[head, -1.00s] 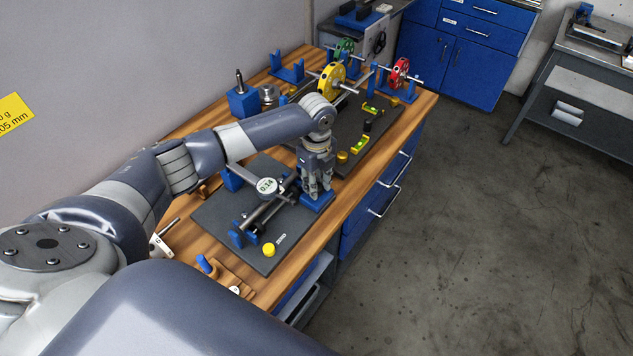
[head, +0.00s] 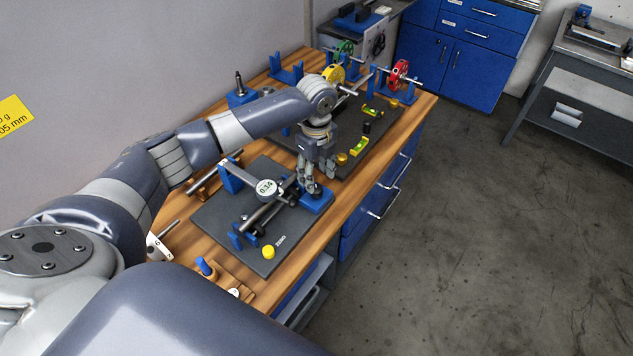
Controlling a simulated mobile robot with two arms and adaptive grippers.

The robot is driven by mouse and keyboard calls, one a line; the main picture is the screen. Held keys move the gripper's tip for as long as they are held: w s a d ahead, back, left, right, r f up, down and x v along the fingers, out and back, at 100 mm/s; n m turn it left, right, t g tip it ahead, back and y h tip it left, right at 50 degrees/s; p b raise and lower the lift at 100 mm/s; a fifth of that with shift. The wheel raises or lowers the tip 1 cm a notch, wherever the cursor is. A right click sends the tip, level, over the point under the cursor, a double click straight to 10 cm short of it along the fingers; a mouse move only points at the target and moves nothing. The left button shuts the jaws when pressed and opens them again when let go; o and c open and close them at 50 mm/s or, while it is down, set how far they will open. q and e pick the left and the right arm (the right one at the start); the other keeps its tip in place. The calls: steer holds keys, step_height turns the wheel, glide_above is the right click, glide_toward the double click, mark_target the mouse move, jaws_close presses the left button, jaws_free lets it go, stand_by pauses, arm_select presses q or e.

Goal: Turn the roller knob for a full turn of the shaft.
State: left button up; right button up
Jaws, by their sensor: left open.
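My left gripper (head: 309,187) points down at the right end of the grey fixture plate (head: 215,222), open, just above or beside a blue block (head: 318,204). A small dark knob-like part shows at its fingers, too small to tell whether they touch it. The metal shaft (head: 257,216) lies on blue supports (head: 237,238); its far end is partly hidden by the gripper. Another dark round knob (head: 268,251) sits at the near end of the rollers. A round dial gauge (head: 266,188) reading about 0.14 stands over the shaft. My right gripper is not in view.
A yellow round piece (head: 268,252) lies on the plate's near corner. Behind my arm stand a yellow rotor (head: 333,74), a red rotor (head: 398,74) and a second dark mat with small levels (head: 359,146). The wooden bench edge (head: 372,160) is close on the right.

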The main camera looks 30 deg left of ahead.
mark_target(317, 188)
arm_select(q)
step_height(317, 188, up, 7)
steer(key=shift+r, duration=0.15)
steer(key=shift+c, duration=0.2)
